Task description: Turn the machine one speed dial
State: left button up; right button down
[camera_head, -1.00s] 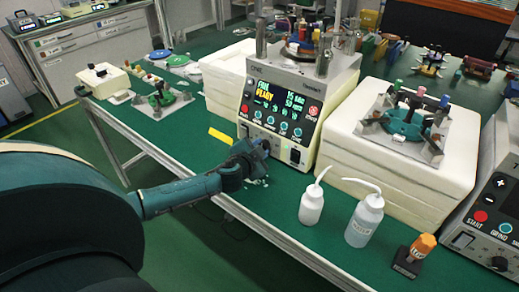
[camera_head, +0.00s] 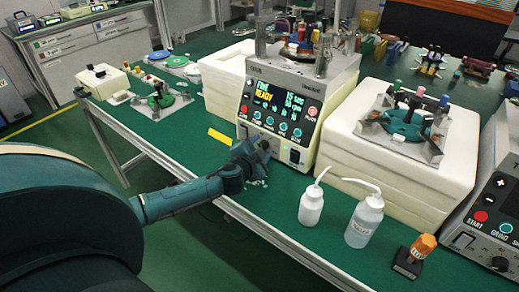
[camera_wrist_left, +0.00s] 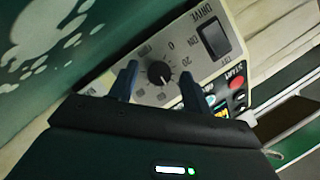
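A cream polishing machine (camera_head: 285,110) with a lit display reading "FINE READY" stands mid-table in the head view. My left gripper (camera_head: 262,150) is at the lower left of its front panel and hides part of it. In the left wrist view, a black speed dial (camera_wrist_left: 158,74) with a pale pointer line sits on a printed scale with "0" and "20". The fingers of my left gripper (camera_wrist_left: 159,70) are apart, one on each side of the dial, with visible gaps between them and the knob. Whether the tips reach the panel is unclear. My right gripper is not in view.
A DRIVE rocker switch (camera_wrist_left: 214,40) and a red START button (camera_wrist_left: 237,83) are near the dial. A second machine (camera_head: 500,215) is at the right edge.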

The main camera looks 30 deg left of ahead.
pick_arm(q)
jog(key=shift+s, duration=0.1)
jog(key=v, duration=1.3)
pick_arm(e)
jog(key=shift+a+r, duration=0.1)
pick_arm(q)
jog(key=s+d+f+n+g+h, duration=0.1)
jog(key=s+d+f+n+g, duration=0.1)
jog(key=s+d+g, duration=0.35)
jog(key=s+d+f+n+g+h, duration=0.1)
jog(key=s+d+f+n+g, duration=0.15)
jog(key=s, duration=0.65)
jog(key=s+d+f+n+g+h, duration=0.1)
jog(key=s+d+g, duration=0.25)
jog(key=s, duration=0.35)
jog(key=w+d+f+t+h+p, duration=0.1)
jog(key=w+d+t+h+p, duration=0.2)
jog(key=w+d+t+p, duration=0.2)
jog(key=w+d+m+t, duration=0.1)
jog(key=d+t, duration=0.1)
jog(key=shift+w+f+t+p, duration=0.15)
jog(key=shift+w+t+p, duration=0.15)
jog(key=shift+w+t, duration=0.1)
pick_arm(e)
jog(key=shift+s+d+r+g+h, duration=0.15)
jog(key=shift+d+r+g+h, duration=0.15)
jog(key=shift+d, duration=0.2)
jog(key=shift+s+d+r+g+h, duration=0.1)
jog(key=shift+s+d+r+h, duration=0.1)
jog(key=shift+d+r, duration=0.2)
